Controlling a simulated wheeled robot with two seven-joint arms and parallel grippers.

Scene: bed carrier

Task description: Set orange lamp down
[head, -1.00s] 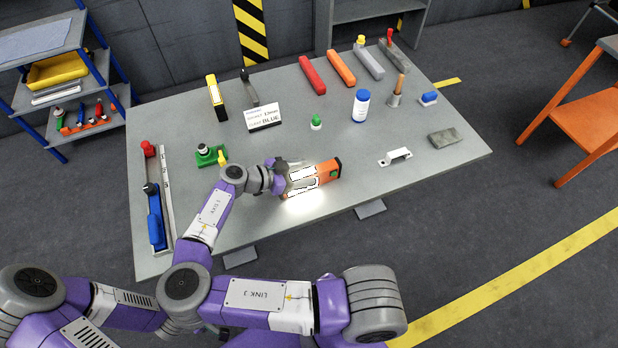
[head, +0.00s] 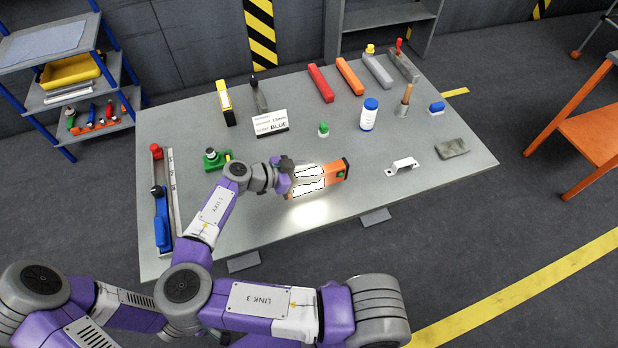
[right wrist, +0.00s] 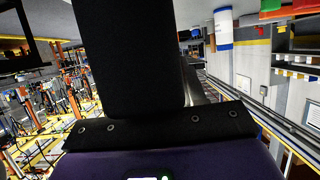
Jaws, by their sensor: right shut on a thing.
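The orange lamp (head: 334,173) is in the head view over the front middle of the grey table (head: 400,215). It lies sideways, with a dark end and a green button to the right and bright white panels. My right gripper (head: 293,178) is shut on its left part and hides some of it. A bright patch shows on the tabletop just in front of the lamp. The lamp seems a little above the table; the exact gap cannot be told. In the right wrist view a large black shape blocks the middle, and the lamp cannot be made out. My left gripper is not in view.
Around the lamp stand a green-capped item (head: 323,129), a sign (head: 270,123), a white bottle (head: 369,115), a white bracket (head: 402,166) and a green-based item (head: 214,158). Colored bars line the back. A rail tray (head: 163,200) lies left.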

